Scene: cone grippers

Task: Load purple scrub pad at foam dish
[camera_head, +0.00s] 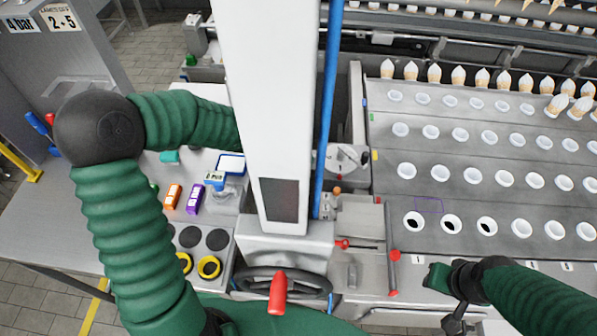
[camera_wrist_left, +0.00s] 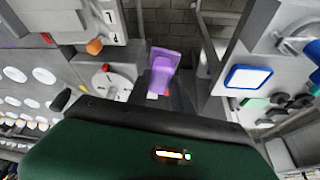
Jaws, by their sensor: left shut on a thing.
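A purple scrub pad (camera_wrist_left: 163,72) shows in the left wrist view, just beyond the dark front of my left gripper (camera_wrist_left: 160,108), which is shut on it. In the head view my left arm passes behind the white column, so the gripper and the pad are hidden there.
An orange block (camera_head: 173,196) and a purple block (camera_head: 194,199) stand on the left panel, above black and yellow round parts (camera_head: 208,267). The white column (camera_head: 268,110) and blue pole (camera_head: 328,110) block the middle. A cone tray (camera_head: 480,180) with rows of holes fills the right.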

